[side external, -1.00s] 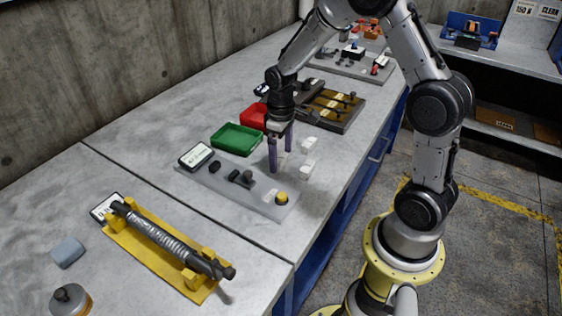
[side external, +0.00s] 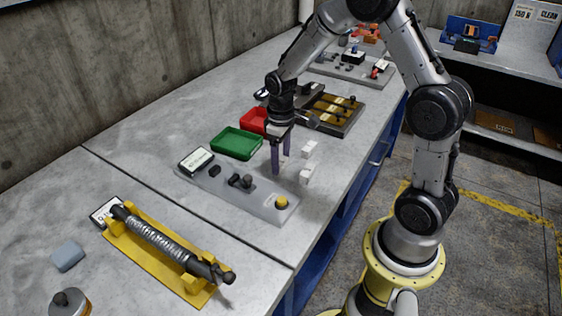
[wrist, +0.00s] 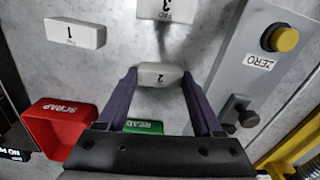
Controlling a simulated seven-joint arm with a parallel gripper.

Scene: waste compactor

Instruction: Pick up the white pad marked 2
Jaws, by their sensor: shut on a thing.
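The white pad marked 2 (wrist: 160,75) lies between the two purple fingers of my gripper (wrist: 159,76) in the wrist view. My gripper is shut on it, one fingertip at each end, and the 2 is visible. In the side view my gripper (side external: 281,160) points down close to the bench top, beside the grey plate; the pad is mostly hidden there by the fingers. I cannot tell whether the pad touches the bench.
White pads marked 1 (wrist: 75,33) and 3 (wrist: 167,10) lie nearby. The grey plate (side external: 225,188) carries a yellow button (wrist: 284,38) and a ZERO label. A green READ tray (side external: 236,143) and a red SCRAP tray (wrist: 60,128) stand behind. Bare bench lies around the pads.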

